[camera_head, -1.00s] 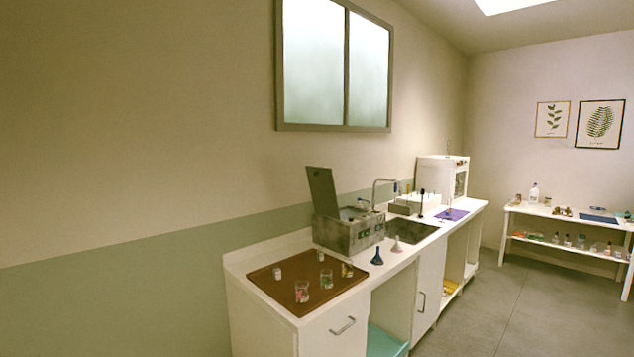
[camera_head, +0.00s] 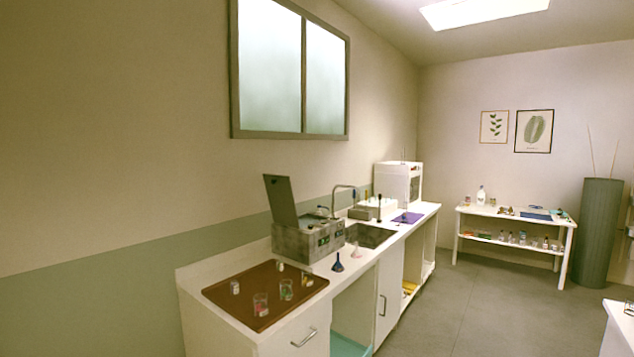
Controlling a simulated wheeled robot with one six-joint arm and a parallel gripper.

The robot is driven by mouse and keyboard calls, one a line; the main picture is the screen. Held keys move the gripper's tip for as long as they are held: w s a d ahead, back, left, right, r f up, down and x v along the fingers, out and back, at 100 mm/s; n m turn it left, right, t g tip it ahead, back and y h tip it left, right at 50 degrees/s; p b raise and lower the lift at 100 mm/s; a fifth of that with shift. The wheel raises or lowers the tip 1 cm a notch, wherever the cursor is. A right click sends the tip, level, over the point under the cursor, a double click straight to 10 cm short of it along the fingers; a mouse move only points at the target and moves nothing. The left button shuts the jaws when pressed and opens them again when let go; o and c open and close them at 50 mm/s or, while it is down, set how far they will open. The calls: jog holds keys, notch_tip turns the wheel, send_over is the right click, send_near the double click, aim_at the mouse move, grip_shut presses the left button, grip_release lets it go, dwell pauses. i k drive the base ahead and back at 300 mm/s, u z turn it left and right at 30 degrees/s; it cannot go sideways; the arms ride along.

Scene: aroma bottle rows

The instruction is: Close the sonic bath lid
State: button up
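The sonic bath (camera_head: 309,240) is a grey metal box on the white counter, left of the sink. Its lid (camera_head: 280,201) is a dark grey panel that stands raised, nearly upright and leaning a little back, at the left side of the box. The bath's open top shows, with what may be small items at its rim; its inside is too small to make out. My gripper is not in the view.
A brown tray (camera_head: 219,291) with several small glasses lies on the counter's near end. A dark blue flask (camera_head: 337,262) and a clear one stand in front of the bath. The sink (camera_head: 371,235) and a white cabinet (camera_head: 398,183) lie beyond. Grey floor is free at right.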

aim_at(279, 188)
jog(key=z, duration=0.55)
jog(key=i, duration=2.7)
jog(key=u, duration=1.55)
jog(key=i, duration=0.75)
jog(key=u, duration=0.85)
